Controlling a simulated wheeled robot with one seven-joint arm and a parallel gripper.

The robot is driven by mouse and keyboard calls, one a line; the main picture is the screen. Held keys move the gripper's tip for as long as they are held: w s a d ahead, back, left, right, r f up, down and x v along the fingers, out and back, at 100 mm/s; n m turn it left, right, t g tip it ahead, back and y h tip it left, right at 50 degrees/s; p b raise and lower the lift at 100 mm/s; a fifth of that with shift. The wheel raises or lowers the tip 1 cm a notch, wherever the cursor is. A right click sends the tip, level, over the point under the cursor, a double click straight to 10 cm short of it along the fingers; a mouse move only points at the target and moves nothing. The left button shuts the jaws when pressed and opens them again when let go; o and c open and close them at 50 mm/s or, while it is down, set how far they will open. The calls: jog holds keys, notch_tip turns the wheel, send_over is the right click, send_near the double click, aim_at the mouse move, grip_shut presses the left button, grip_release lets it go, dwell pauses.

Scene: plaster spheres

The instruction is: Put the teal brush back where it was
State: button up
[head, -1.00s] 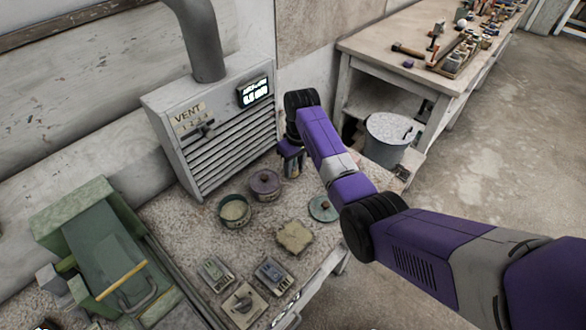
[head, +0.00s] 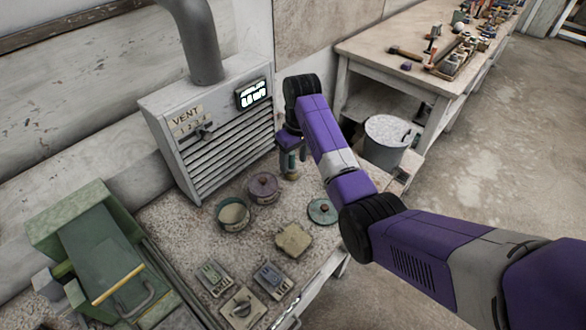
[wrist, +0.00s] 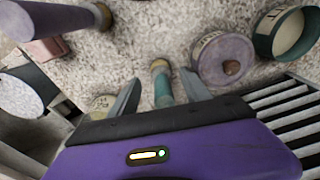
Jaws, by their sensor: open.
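The teal brush (wrist: 161,88) shows in the wrist view between the two fingers of my gripper (wrist: 160,92), with a tan end pointing toward the speckled worktop. My gripper is open, with gaps on both sides of the brush. In the head view my gripper (head: 290,158) is low over the back right of the worktop, beside the vent unit, and the teal brush (head: 289,167) shows beneath it. The upper part of the brush is hidden by my gripper. I cannot tell whether it touches the worktop.
A purple lidded pot (head: 264,187) stands close by the brush, with an open green pot (head: 234,215) left of it. A teal disc with a knob (head: 323,211) and a tan slab (head: 293,241) lie nearer. The vent unit (head: 212,130) is close on the left.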

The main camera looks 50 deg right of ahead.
aim_at(296, 169)
notch_tip(296, 169, up, 8)
jog(key=shift+s+f, duration=0.25)
jog(key=shift+s, duration=0.05)
jog(key=shift+d, duration=0.1)
dwell(0.4)
jog(key=w+d+r+m+t+h, duration=0.1)
jog(key=w+d+r+t+h, duration=0.2)
jog(key=w+t, duration=0.55)
jog(key=s+a+f+t+h+b, duration=0.15)
jog(key=s+a+t, duration=0.55)
jog(key=s+a, duration=1.05)
jog(key=s+a+y, duration=0.1)
jog(key=s+a, duration=0.2)
jog(key=s, duration=0.7)
jog(key=s+a+n+g+y, duration=0.1)
jog(key=s+a, duration=0.3)
jog(key=s, duration=0.5)
jog(key=s+a+n+y+b, duration=0.1)
jog(key=s+a+y, duration=0.1)
jog(key=s, duration=0.8)
jog(key=shift+s+a+r+g, duration=0.2)
jog(key=shift+s+a+g, duration=0.15)
jog(key=shift+a, duration=0.55)
